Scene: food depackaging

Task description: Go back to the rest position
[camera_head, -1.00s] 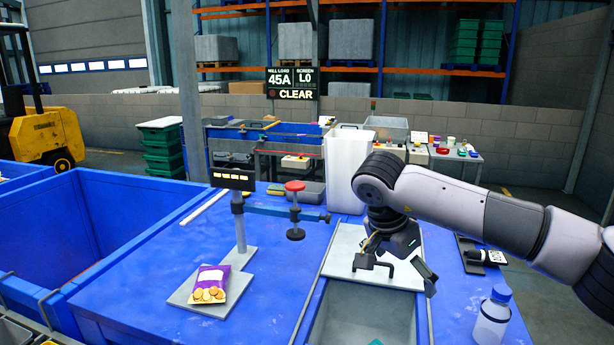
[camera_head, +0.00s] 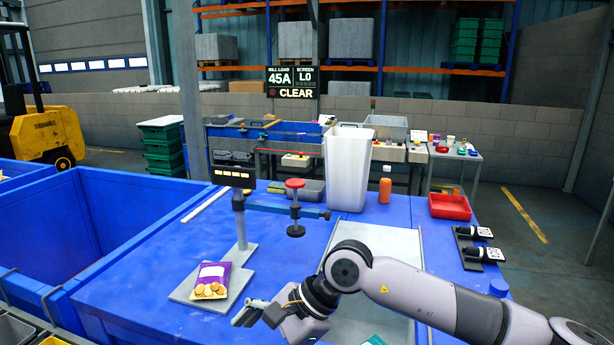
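My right arm comes in from the right edge, and its gripper (camera_head: 258,314) is at the bottom centre, pointing left. It is seen from the side, so its finger gap is unclear. No object shows in it. It is in front of and to the right of a purple snack packet (camera_head: 212,279), which lies on a grey plate (camera_head: 184,291) at the foot of a display post. The gripper appears apart from the packet. My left gripper is not in view.
My forearm covers part of a sunken grey bin (camera_head: 375,305). A white bin (camera_head: 347,170), an orange bottle (camera_head: 385,188) and a red tray (camera_head: 449,207) stand farther back. A red-topped post (camera_head: 295,210) stands mid-table.

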